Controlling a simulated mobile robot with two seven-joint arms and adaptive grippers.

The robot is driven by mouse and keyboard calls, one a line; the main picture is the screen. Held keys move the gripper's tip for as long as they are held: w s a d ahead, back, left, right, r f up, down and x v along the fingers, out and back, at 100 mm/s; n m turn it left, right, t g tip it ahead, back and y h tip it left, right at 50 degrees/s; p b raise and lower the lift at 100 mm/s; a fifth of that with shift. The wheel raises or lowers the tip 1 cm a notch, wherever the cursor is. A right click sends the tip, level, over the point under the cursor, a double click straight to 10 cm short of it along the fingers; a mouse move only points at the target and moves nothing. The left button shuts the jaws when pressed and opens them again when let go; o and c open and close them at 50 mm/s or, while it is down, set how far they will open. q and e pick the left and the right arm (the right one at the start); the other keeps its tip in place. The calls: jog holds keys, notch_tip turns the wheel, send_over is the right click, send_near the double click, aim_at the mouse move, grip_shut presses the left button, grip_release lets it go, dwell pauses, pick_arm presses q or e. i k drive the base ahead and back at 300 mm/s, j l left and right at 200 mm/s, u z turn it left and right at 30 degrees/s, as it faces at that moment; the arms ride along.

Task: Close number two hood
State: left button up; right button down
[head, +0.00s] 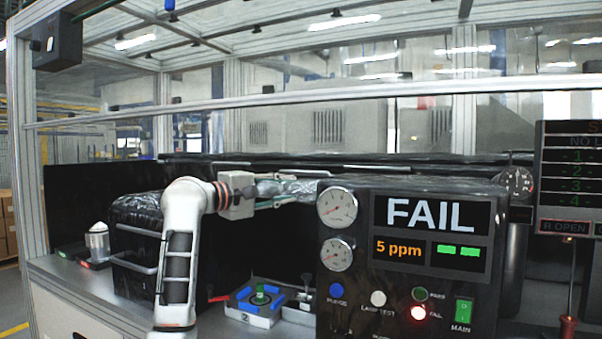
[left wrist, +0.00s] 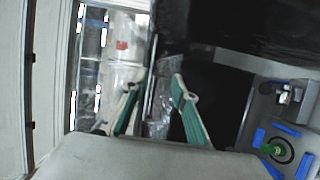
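The number two nest (head: 255,305) is a light block marked 2 with blue pads and a round green-topped part (head: 261,295); it is uncovered. It also shows in the left wrist view (left wrist: 288,128). The black number two hood (head: 260,232) appears raised behind it, its outline hard to make out. My left gripper (head: 298,190) reaches in front of the hood at its upper part. In the left wrist view its teal fingers (left wrist: 157,98) are apart, with a silver bar (left wrist: 151,88) seen between them. I cannot tell whether they touch it. My right gripper is not in view.
A closed black hood (head: 135,245) with a bar handle stands left of my arm. A tester panel (head: 430,235) showing FAIL and 5 ppm blocks the view at right. A metal part (head: 97,242) stands at far left. A frame rail (head: 300,108) crosses above.

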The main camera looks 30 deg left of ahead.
aim_at(281, 241)
jog(key=i+j, duration=0.65)
jog(key=i, duration=0.15)
